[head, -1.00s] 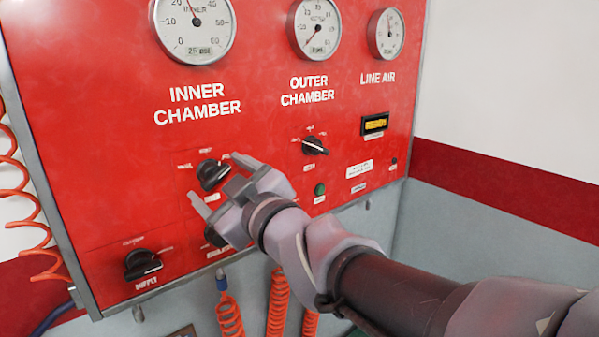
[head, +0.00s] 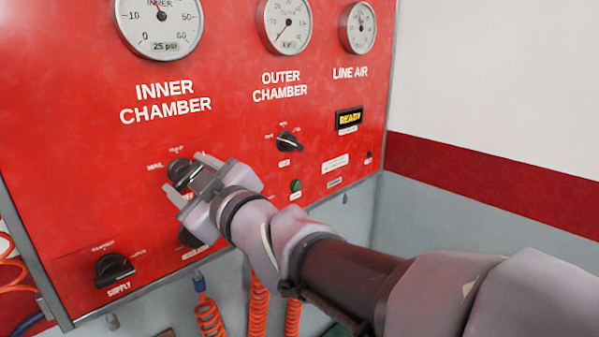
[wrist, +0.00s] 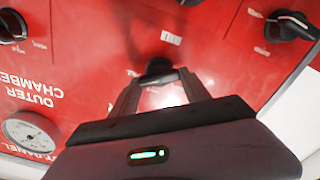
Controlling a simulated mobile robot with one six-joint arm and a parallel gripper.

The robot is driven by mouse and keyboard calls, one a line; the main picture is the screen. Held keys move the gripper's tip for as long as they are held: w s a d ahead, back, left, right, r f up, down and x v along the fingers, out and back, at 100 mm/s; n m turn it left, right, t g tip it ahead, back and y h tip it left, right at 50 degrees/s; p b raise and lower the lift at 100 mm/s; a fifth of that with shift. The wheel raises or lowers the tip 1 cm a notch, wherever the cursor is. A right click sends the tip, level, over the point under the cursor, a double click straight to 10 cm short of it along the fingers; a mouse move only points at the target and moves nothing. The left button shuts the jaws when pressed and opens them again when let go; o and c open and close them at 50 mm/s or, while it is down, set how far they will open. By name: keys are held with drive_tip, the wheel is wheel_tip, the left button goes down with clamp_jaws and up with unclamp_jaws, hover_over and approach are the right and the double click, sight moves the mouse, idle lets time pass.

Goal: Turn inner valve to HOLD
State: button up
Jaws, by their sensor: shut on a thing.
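The inner valve is a black knob (head: 180,172) under the INNER CHAMBER label on the red panel. My gripper (head: 187,175) is shut on it, one finger on each side. In the wrist view the knob (wrist: 158,68) sits between the fingertips (wrist: 158,75) of my gripper. The fingers and palm partly cover the knob and the printing around it, so its pointer setting cannot be read. The inner chamber gauge (head: 160,18) above shows 25 psi.
The outer valve knob (head: 289,142) is to the right, with a green button (head: 296,185) below it. The supply knob (head: 114,268) is lower left. Another dark knob (head: 190,238) is partly hidden below my gripper. A display (head: 349,119) reads READY. Orange coiled hoses (head: 208,316) hang below.

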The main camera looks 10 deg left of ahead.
drive_tip(key=n+b, duration=0.2)
drive_tip(key=b, duration=0.1)
drive_tip(key=shift+f+n, duration=0.3)
drive_tip(key=shift+n, duration=0.1)
drive_tip(key=n+b, duration=0.2)
drive_tip(key=shift+n, duration=0.4)
drive_tip(key=n+b, duration=0.3)
drive_tip(key=n, duration=0.2)
drive_tip(key=shift+s+r+n, duration=0.1)
drive_tip(key=shift+n, duration=0.3)
drive_tip(key=o, duration=1.4)
drive_tip(key=shift+a, duration=0.1)
